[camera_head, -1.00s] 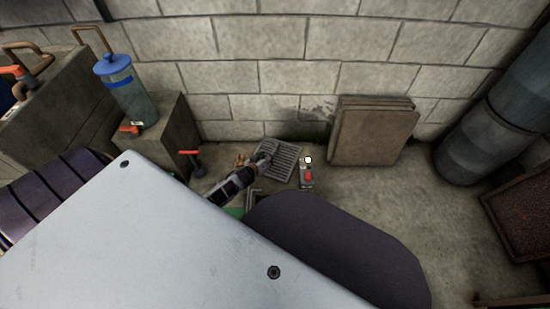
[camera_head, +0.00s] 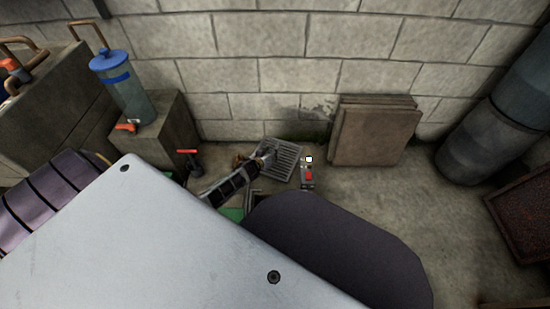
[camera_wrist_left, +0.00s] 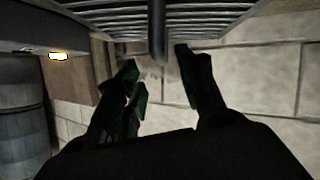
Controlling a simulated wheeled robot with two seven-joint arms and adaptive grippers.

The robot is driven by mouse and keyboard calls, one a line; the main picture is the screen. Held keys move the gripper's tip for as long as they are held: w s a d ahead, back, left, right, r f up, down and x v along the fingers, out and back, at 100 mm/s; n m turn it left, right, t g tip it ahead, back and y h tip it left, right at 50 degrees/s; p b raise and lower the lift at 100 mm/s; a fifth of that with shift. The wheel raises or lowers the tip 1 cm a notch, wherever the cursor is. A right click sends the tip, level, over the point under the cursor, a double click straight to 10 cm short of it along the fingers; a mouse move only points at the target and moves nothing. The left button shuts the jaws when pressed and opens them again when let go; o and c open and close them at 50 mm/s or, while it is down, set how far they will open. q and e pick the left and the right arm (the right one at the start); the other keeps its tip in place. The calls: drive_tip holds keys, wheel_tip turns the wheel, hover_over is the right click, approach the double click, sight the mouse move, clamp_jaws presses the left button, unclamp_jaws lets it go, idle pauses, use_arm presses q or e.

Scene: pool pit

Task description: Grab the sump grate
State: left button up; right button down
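The sump grate (camera_head: 287,158) is a grey slatted metal grate low by the foot of the block wall in the head view. In the left wrist view its slats (camera_wrist_left: 215,20) cross the top of the picture, and a dark bar (camera_wrist_left: 157,35) stands out from them. My left gripper (camera_head: 266,158) is at the grate's left part in the head view. In the left wrist view the left gripper (camera_wrist_left: 158,62) has its two fingers apart, with the bar's end between them. I cannot tell whether either finger touches the bar. My right gripper is not in view.
A small box with a red button and a white light (camera_head: 309,174) stands just right of the grate. Flat slabs (camera_head: 374,135) lean on the wall. A red-handled valve (camera_head: 188,160) stands to the left. A blue-lidded canister (camera_head: 122,85) is on a block. Bare floor lies right.

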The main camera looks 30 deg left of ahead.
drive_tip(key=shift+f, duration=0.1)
